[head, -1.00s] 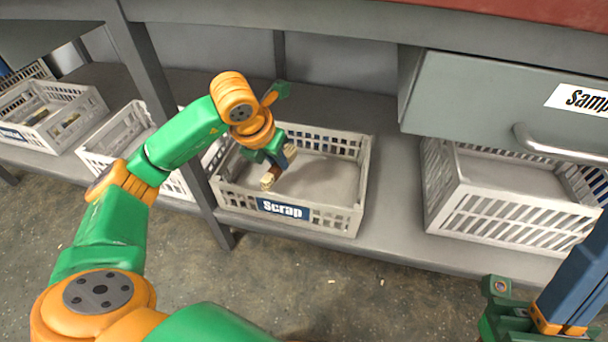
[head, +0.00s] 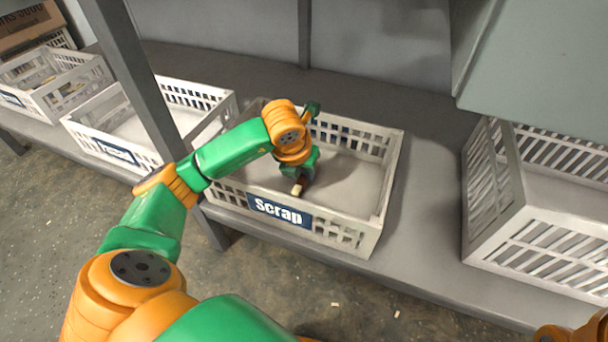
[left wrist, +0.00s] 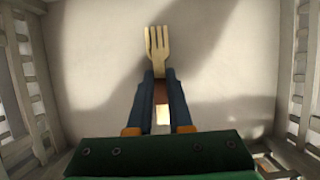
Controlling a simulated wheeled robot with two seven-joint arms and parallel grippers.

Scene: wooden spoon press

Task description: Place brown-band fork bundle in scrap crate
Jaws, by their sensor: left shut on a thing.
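The scrap crate (head: 372,205) is a white slatted crate with a blue "Scrap" label, on the low grey shelf. My left gripper (head: 298,180) is inside the crate's outline, reaching down over its floor. In the left wrist view its two blue fingers (left wrist: 160,92) are shut on the fork bundle (left wrist: 157,42), whose pale wooden tines point away from the wrist. A brown band (left wrist: 160,90) shows between the fingers. The crate floor lies beneath the bundle; I cannot tell whether they touch. In the head view only a pale end of the bundle (head: 297,190) shows. My right gripper is not in view.
A white crate (head: 180,88) stands left of the scrap crate, behind a grey post (head: 130,65). Another crate (head: 100,75) is at far left. A large white crate (head: 492,200) stands at right. Small wood bits (head: 335,304) lie on the floor.

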